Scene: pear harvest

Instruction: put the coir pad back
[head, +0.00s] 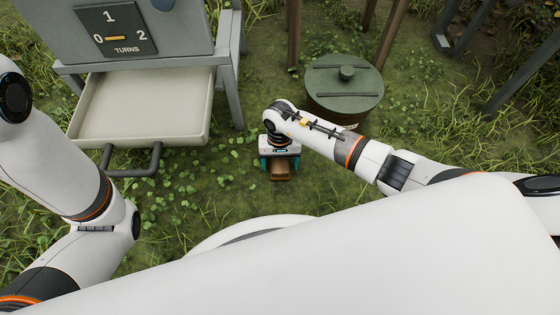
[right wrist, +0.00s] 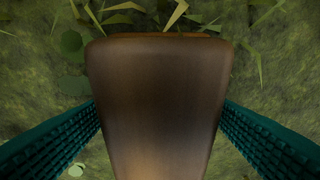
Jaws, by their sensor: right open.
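The coir pad (head: 280,173) shows as a brown block with rounded edges, low over the grassy ground in the middle of the head view. In the right wrist view the pad (right wrist: 158,105) fills the middle, widest at its far end. My right gripper (head: 280,166) points down over it, with its teal fingers open on either side of the pad. Narrow gaps seem to show beside the fingers; I cannot tell whether either one touches it. The pad's underside is hidden. My left arm shows at the left, but its gripper is out of view.
A grey cabinet with a turns dial (head: 118,28) stands at the upper left, its pale tray (head: 140,130) sticking out with a dark handle (head: 133,160). A round green lidded bin (head: 345,85) stands behind my right arm. Wooden posts (head: 295,35) rise behind. Ground between is open grass.

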